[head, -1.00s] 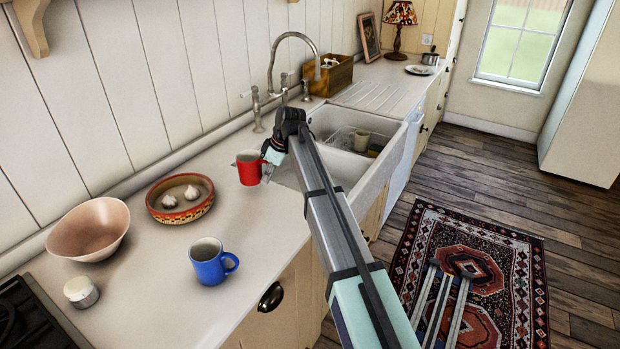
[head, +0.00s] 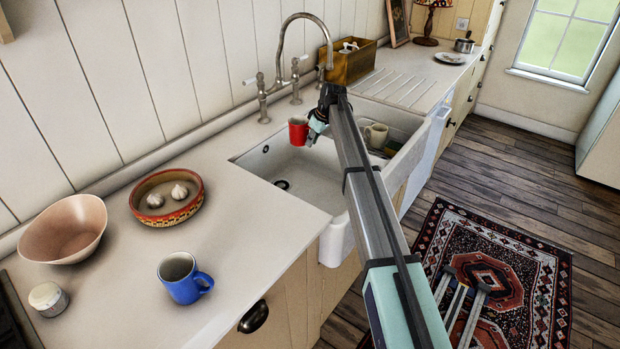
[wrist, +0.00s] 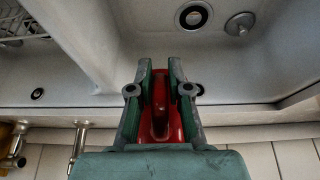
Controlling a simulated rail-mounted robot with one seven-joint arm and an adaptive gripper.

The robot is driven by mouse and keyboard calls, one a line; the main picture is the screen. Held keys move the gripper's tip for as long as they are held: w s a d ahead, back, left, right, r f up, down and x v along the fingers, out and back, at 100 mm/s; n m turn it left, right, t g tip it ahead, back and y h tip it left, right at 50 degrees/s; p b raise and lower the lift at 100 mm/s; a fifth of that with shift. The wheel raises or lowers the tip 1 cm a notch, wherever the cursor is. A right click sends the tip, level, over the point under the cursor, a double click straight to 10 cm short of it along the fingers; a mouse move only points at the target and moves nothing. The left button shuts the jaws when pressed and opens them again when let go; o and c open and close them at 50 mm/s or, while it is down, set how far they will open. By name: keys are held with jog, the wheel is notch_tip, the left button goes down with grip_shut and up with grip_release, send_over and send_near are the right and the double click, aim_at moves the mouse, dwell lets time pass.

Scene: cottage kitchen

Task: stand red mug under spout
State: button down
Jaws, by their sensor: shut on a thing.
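The red mug (head: 298,131) is upright in the air over the left basin of the white sink (head: 300,165), below and slightly left of the spout's tip. My gripper (head: 314,132) is at its right side. In the wrist view the fingers (wrist: 160,90) are closed around a red part of the mug (wrist: 160,122), seemingly its handle. The arched metal tap (head: 283,50) stands behind the sink, and its spout (head: 330,62) curves forward above my gripper. The mug's base is clear of the basin floor.
A cream mug (head: 376,135) stands in the right basin. On the counter left are a blue mug (head: 181,280), a patterned bowl (head: 166,208) with garlic, a pink bowl (head: 65,235) and a jar (head: 48,298). A wooden box (head: 350,62) stands behind the sink.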

aim_at(309, 184)
notch_tip(309, 184, down, 19)
jog(key=p, duration=0.4)
jog(key=shift+s+r, duration=0.1)
jog(key=shift+r, duration=0.05)
jog(key=shift+f, duration=0.2)
jog(key=c, duration=1.1)
grip_release()
jog(key=shift+r, duration=0.1)
jog(key=shift+r, duration=0.2)
jog(key=b+v, duration=0.2)
jog(key=v, duration=0.9)
jog(key=shift+d+r+b, duration=0.2)
jog(key=shift+r+b, duration=0.15)
jog(key=shift+s, duration=0.15)
